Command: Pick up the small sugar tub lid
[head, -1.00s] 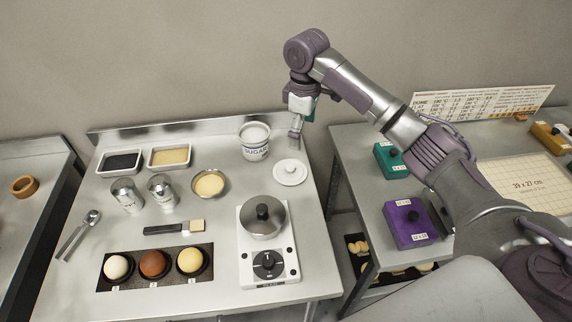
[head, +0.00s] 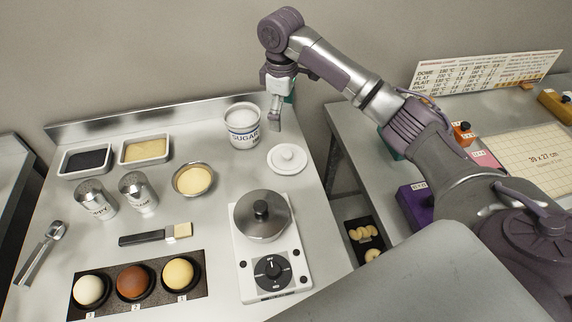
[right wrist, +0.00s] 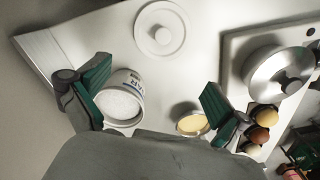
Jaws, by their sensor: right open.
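The small sugar tub lid (head: 287,159) is a white round disc with a knob, lying flat on the steel table right of the sugar tub. In the right wrist view the lid (right wrist: 160,28) lies beyond the fingertips, near the top. The sugar tub (head: 243,128) is white with blue lettering, open and full of white sugar; it also shows in the right wrist view (right wrist: 122,104). My right gripper (head: 276,118) hangs above the table near the tub and lid. In the right wrist view its green-padded fingers (right wrist: 152,88) are wide apart and empty. My left gripper is out of view.
A bowl of yellow cream (head: 193,180), two shakers (head: 138,193), a brush (head: 155,234) and two trays (head: 146,149) stand left. A gap separates this table from the right-hand one.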

